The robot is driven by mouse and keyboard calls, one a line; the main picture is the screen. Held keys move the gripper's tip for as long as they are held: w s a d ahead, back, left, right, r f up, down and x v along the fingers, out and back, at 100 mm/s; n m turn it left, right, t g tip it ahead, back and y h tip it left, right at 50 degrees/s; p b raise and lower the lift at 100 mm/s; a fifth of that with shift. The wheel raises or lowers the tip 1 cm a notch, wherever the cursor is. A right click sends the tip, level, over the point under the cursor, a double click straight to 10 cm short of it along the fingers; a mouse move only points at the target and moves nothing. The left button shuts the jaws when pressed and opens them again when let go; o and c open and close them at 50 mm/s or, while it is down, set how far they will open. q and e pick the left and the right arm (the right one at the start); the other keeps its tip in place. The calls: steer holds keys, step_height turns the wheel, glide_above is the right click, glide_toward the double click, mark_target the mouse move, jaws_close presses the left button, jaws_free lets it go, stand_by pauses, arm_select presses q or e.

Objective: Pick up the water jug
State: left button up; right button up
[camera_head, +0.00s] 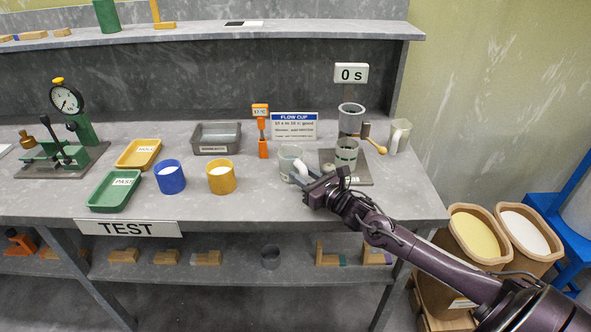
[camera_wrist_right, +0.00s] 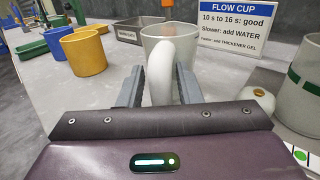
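A pale, translucent jug (camera_head: 287,157) with a white handle (camera_head: 300,172) stands upright on the grey bench, left of the flow cup stand. My right gripper (camera_head: 308,183) is at its handle. In the right wrist view the jug (camera_wrist_right: 183,36) is straight ahead, and its handle (camera_wrist_right: 162,72) is between the two fingers (camera_wrist_right: 160,88). Whether the fingers press on the handle is not clear. I cannot read a label on either jug. My left gripper is not in view.
The flow cup stand (camera_head: 361,179) with a green-banded cup (camera_head: 346,153) is close to the right of my gripper. An orange thermometer (camera_head: 262,130), yellow cup (camera_head: 221,178), blue cup (camera_head: 170,178) and grey tray (camera_head: 205,149) are left. The bench front is clear.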

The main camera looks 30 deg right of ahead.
jaws_close()
